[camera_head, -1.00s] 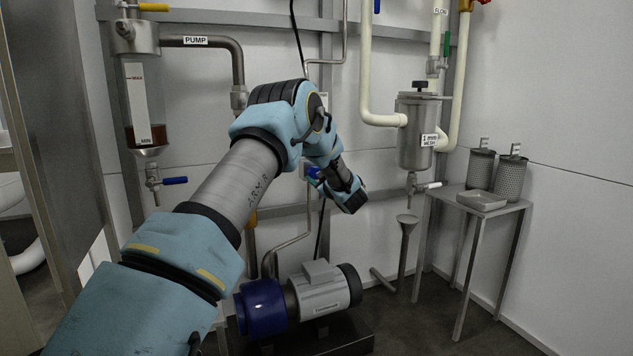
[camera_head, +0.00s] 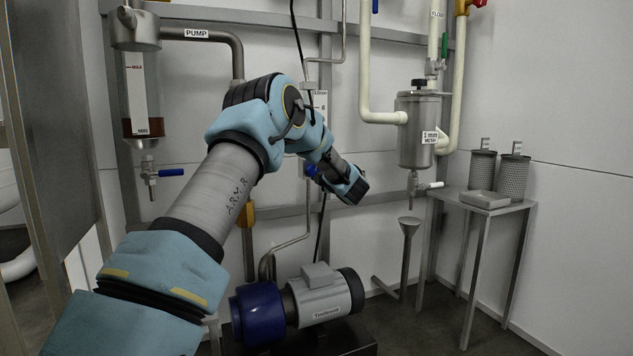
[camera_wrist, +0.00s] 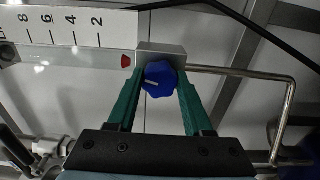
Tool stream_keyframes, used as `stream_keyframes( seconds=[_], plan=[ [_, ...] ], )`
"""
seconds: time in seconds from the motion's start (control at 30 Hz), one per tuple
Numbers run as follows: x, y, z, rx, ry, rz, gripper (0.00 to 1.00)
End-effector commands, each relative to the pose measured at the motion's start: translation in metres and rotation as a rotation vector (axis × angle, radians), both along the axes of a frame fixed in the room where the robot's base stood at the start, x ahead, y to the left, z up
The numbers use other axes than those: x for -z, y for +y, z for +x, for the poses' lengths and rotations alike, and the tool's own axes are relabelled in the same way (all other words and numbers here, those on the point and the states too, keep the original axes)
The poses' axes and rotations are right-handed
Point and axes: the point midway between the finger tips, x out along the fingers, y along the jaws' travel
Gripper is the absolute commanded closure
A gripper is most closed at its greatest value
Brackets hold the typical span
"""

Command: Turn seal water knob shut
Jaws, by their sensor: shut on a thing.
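The seal water knob (camera_wrist: 158,80) is a blue lobed knob with a white mark. It sits on a grey metal block (camera_wrist: 160,49) at the end of a flow scale (camera_wrist: 67,38), in the wrist view. The green fingers of my gripper (camera_wrist: 160,88) stand on either side of the knob, and the gripper is shut on it. In the head view a small blue part of the knob (camera_head: 310,170) shows beside my wrist. My arm hides most of the knob and the fingertips there.
A thin bent pipe (camera_wrist: 285,90) runs right from the block. A blue and grey pump motor (camera_head: 318,292) stands below my arm. A strainer housing (camera_head: 419,130) hangs on the wall, and a small table (camera_head: 472,208) with mesh baskets stands at right.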

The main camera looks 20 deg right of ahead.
Motion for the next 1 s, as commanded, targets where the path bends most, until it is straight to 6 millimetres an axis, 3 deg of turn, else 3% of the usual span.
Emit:
stream_keyframes(
  seconds=[0.4,1.0],
  plan=[
    [0.0026,0.0004,-0.0004,-0.001,-0.027,-0.224,1.00],
    [0.0012,0.0002,-0.0004,-0.002,-0.031,-0.270,1.00]
  ],
)
